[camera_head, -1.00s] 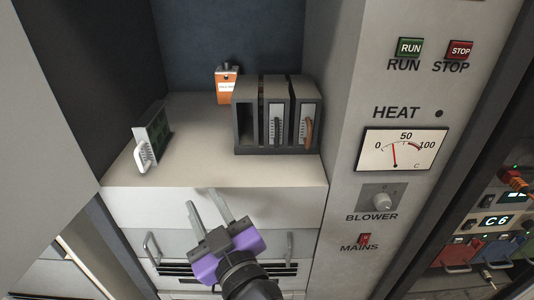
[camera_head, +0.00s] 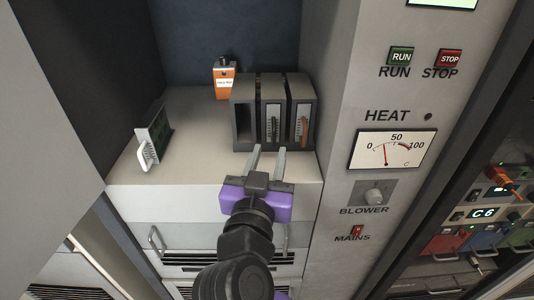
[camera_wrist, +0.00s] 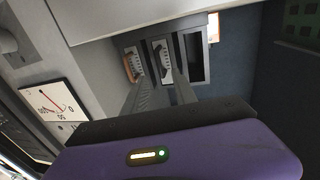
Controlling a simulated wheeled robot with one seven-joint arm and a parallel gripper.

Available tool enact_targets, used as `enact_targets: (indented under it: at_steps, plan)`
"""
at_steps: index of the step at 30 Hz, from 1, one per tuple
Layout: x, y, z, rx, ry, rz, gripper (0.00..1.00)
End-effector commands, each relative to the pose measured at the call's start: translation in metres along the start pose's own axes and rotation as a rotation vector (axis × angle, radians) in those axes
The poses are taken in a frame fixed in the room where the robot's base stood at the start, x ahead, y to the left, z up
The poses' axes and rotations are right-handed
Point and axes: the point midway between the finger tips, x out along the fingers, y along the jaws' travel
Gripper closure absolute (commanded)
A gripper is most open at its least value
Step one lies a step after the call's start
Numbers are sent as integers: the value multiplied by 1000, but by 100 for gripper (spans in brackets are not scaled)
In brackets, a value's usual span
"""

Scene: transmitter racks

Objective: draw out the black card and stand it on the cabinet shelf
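The black-handled card (camera_head: 273,124) sits in the middle slot of a dark card rack (camera_head: 242,142) on the cabinet shelf (camera_head: 195,150). In the wrist view the card's black handle (camera_wrist: 160,50) shows just beyond my fingers. My gripper (camera_head: 267,152) is open, with its two fingers apart and pointing at the rack's front. Nothing shows between the fingertips. In the wrist view my gripper (camera_wrist: 160,82) has one fingertip near each side of the middle slot. I cannot tell whether a fingertip touches the card.
An orange-handled card (camera_head: 301,126) fills the right slot; the left slot is empty. A green card with a white handle (camera_head: 150,145) stands at the shelf's left. An orange box (camera_head: 224,82) stands behind the rack. The panel wall (camera_head: 340,100) is close on the right.

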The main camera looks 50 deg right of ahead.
Motion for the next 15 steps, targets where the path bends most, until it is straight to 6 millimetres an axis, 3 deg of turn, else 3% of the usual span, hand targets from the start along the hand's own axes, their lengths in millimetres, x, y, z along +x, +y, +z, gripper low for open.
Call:
enact_targets:
  at_steps: [15]
  plan:
    - [66,0,-1,-2,0,1,67]
